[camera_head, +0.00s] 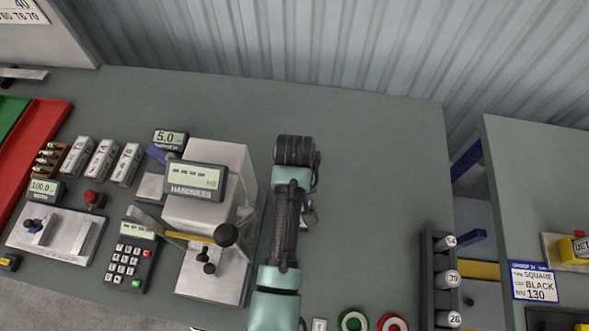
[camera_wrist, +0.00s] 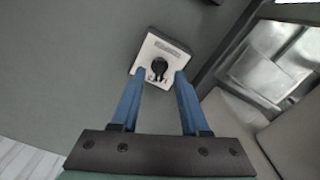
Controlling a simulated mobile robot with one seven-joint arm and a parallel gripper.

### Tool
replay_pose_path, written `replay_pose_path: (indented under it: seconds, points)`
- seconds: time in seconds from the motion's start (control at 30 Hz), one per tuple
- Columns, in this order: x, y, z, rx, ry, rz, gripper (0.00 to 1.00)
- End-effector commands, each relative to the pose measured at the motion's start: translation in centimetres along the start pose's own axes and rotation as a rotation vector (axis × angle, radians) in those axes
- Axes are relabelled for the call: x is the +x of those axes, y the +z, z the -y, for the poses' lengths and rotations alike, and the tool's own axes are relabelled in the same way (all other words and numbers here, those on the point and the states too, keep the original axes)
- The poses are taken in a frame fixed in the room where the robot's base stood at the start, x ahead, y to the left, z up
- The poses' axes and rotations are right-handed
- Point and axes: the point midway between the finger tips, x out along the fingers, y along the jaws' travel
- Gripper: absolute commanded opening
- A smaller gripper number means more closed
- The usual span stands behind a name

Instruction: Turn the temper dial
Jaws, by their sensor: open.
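The temper dial is a black knob (camera_wrist: 158,68) on a small white plate (camera_wrist: 148,50) with printed marks, in the upper middle of the wrist view. My gripper (camera_wrist: 158,73) is open, with its two blue fingers pointing towards the plate. In the picture the fingertips lie on either side of the knob; I cannot tell how far above it they are. In the head view my arm (camera_head: 285,215) reaches over the table just right of the hardness tester (camera_head: 205,215), and it hides the dial and my fingers.
The hardness tester stands close left of my arm. A keypad (camera_head: 130,262), gauges and several grey blocks (camera_head: 103,160) lie farther left. A green ring (camera_head: 342,318) and a red ring (camera_head: 381,324) lie at the front. A dark rack (camera_head: 427,285) stands at right. The table's back right is clear.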

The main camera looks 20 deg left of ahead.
Motion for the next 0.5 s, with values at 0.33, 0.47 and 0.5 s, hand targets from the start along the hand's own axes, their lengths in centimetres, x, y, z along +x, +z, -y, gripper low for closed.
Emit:
replay_pose_path:
  seconds: [0.33, 0.47, 0.5]
  points:
    - [2.1, 0.0, 0.0, 0.0, 0.001, -0.001, 0.45]
    - [2.1, 0.0, 0.0, 0.001, 0.001, -0.002, 0.45]
    - [2.1, 0.0, 0.0, 0.001, 0.001, -0.002, 0.45]
